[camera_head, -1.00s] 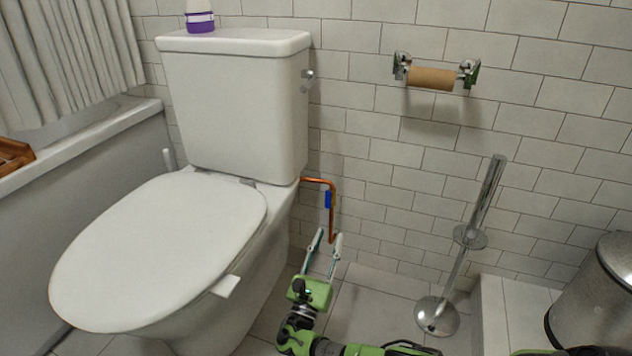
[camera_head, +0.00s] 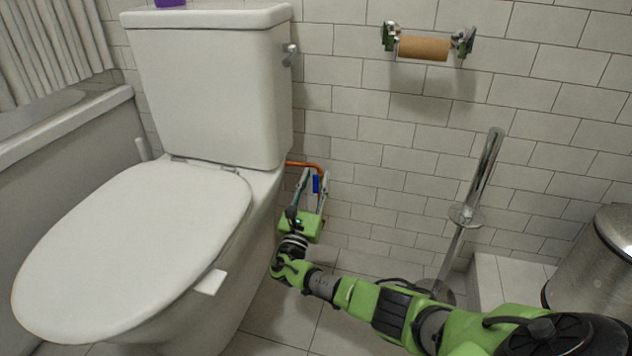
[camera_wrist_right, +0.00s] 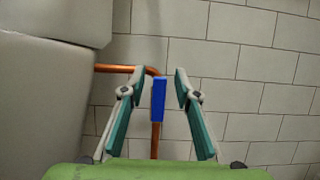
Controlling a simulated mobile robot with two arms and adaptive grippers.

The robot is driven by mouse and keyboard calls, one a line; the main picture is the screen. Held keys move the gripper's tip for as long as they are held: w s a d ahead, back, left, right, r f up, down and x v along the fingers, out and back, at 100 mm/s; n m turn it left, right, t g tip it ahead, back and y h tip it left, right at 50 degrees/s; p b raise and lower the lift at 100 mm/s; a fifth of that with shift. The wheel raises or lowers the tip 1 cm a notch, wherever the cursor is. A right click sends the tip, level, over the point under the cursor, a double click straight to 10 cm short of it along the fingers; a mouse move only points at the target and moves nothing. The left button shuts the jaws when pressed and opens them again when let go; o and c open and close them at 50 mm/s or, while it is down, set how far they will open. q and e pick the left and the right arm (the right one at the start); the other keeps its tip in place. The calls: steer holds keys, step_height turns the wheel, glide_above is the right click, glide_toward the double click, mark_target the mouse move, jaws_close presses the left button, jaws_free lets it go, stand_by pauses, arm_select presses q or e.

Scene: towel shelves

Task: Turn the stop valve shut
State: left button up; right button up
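The stop valve's blue handle (camera_head: 316,184) sits on a copper pipe (camera_head: 303,164) beside the toilet, low against the tiled wall. In the right wrist view the blue handle (camera_wrist_right: 158,99) hangs upright, in line with the vertical pipe (camera_wrist_right: 155,140). My right gripper (camera_head: 314,175) is open, and its fingers stand on either side of the handle. In the right wrist view its fingertips (camera_wrist_right: 153,80) show a gap on both sides of the handle, with no visible contact. My left gripper is not in view.
The white toilet (camera_head: 130,240) stands close on the left of the gripper. A chrome brush stand (camera_head: 465,215) and a metal bin (camera_head: 600,260) are on the right. Some floor is clear between toilet and brush.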

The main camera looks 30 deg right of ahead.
steer(key=shift+w+d+r, duration=0.25)
steer(key=shift+w+d, duration=0.15)
steer(key=shift+d, duration=0.05)
jaws_close()
